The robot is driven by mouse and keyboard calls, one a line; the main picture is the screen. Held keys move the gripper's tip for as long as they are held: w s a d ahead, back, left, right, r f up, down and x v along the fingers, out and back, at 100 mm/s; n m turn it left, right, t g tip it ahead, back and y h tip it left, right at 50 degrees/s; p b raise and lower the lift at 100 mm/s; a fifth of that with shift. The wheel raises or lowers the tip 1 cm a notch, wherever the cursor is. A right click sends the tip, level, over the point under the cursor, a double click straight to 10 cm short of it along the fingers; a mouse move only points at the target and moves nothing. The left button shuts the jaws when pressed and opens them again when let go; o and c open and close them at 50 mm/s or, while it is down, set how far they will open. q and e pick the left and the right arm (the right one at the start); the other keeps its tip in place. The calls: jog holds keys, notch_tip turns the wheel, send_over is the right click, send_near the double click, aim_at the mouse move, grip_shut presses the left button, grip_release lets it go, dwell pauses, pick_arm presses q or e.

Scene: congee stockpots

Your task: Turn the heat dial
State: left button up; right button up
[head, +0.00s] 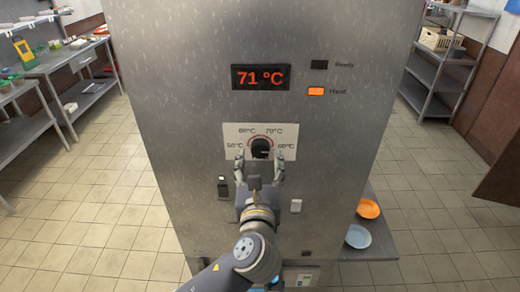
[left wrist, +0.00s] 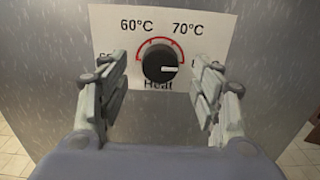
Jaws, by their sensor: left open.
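The heat dial (head: 262,146) is a round black knob on a white label plate (head: 238,130) on the front of a tall metal unit (head: 180,60). In the left wrist view the dial (left wrist: 159,64) shows a white pointer mark toward the right, with a red arc and 60°C and 70°C printed above. My left gripper (head: 260,158) is open, with its fingers on either side of the dial and apart from it. The display (head: 261,77) reads 71 °C. My right gripper is not in view.
An orange Heat lamp (head: 316,91) is lit; the Ready lamp (head: 319,64) is dark. A side shelf holds an orange bowl (head: 368,208) and a blue bowl (head: 358,237). Racks stand at left and right; the tiled floor between is clear.

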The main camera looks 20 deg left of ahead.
aim_at(260, 151)
pick_arm(q)
jog(key=x, duration=0.3)
jog(key=shift+w+p, duration=0.1)
jog(key=shift+p, duration=0.2)
jog(key=shift+w+a, duration=0.1)
jog(key=shift+w, duration=0.15)
jog(key=shift+c, duration=1.3)
jog(key=c, duration=0.8)
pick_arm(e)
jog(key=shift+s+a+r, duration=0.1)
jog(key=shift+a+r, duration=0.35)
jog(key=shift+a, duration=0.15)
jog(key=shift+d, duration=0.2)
